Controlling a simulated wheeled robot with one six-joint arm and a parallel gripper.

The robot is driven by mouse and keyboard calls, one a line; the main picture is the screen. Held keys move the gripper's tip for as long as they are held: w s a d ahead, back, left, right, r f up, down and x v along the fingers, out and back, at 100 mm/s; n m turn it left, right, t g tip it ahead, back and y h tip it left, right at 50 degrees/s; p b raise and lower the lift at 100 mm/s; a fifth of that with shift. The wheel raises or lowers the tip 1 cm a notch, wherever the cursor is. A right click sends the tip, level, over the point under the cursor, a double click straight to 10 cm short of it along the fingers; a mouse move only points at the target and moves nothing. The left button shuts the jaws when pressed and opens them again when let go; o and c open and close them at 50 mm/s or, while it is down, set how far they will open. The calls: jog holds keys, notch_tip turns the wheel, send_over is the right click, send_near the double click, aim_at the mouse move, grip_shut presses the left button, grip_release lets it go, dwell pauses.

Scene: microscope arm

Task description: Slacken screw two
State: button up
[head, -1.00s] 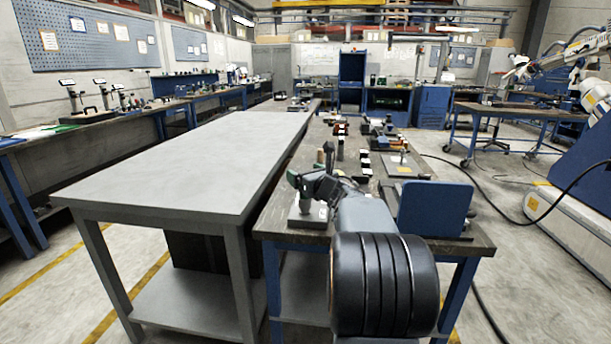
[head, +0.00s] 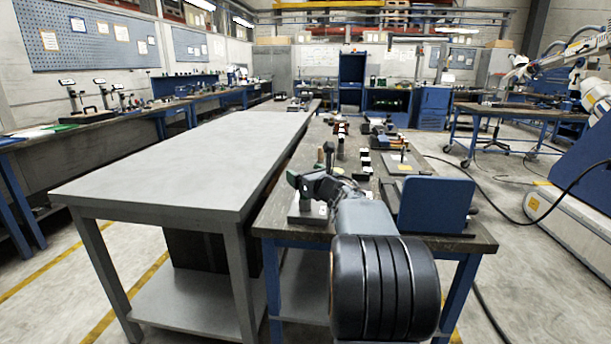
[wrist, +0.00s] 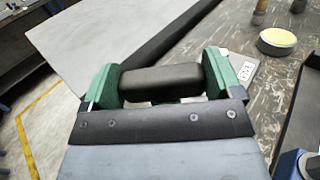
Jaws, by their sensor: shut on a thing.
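My gripper (head: 306,183) is at the near left corner of the blue-legged workbench, above a small grey base plate (head: 303,215). In the wrist view the two green fingers of my gripper (wrist: 162,80) are shut on a smooth black rounded part (wrist: 160,84), which lies crosswise between them. My gripper and arm hide most of what is under the black part, and I cannot tell what it joins to. No screw can be made out as screw two. A small white label (wrist: 245,70) shows beside the right finger.
The bare grey table (head: 190,160) adjoins the workbench on the left. A blue panel (head: 435,205) stands close to the right of my arm. A round pale-topped tin (wrist: 277,40) and small wooden-coloured handles (wrist: 259,10) are beyond my gripper. Several small items line the bench farther back.

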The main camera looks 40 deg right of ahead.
jog(key=shift+r+n+y+p, duration=0.2)
jog(key=shift+n+y+p, duration=0.2)
jog(key=shift+y+p, duration=0.15)
jog(key=shift+y, duration=0.25)
jog(key=shift+f+n+g+y+p, duration=0.1)
jog(key=shift+n+g+y+p, duration=0.2)
jog(key=shift+n+y+p, duration=1.1)
jog(key=shift+n+y+b, duration=0.3)
jog(key=shift+y+b, duration=0.15)
jog(key=shift+y, duration=0.55)
jog(key=shift+d+n+y, duration=0.1)
jog(key=shift+n+y, duration=0.2)
jog(key=shift+y, duration=0.2)
jog(key=shift+n+g+y+p, duration=0.75)
jog(key=shift+n+g+y, duration=0.75)
jog(key=shift+y, duration=0.7)
jog(key=shift+n, duration=0.3)
